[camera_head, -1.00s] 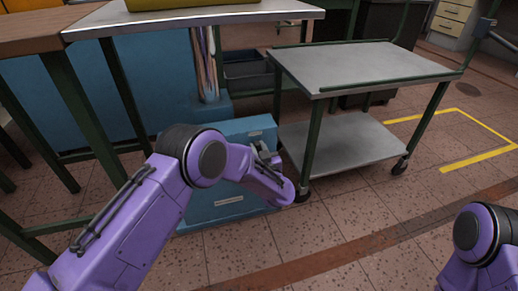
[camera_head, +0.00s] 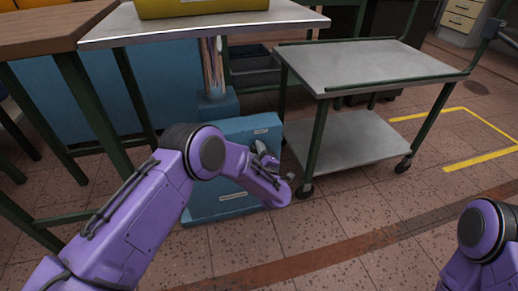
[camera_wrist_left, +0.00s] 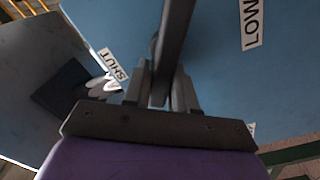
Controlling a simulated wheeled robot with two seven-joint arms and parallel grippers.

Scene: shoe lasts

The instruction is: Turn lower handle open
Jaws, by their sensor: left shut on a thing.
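A low blue box (camera_head: 222,137) with small white labels stands on the floor, partly behind my left arm. In the left wrist view, the lower handle (camera_wrist_left: 175,35) is a dark grey bar in front of a blue panel (camera_wrist_left: 220,85). My left gripper (camera_wrist_left: 160,88) is shut on this handle, its fingers on either side of the bar. A "SHUT" label (camera_wrist_left: 113,64) is left of the fingers, and a partly cut-off "LOW" label (camera_wrist_left: 250,25) is at upper right. In the head view my left gripper (camera_head: 264,155) is at the box; the handle is not clear there. My right gripper is out of view.
A grey two-shelf cart (camera_head: 370,65) stands right of the box, close to my left wrist. A metal-topped table (camera_head: 200,27) with a yellow object (camera_head: 200,8) is behind. Open tiled floor (camera_head: 350,220) lies in front.

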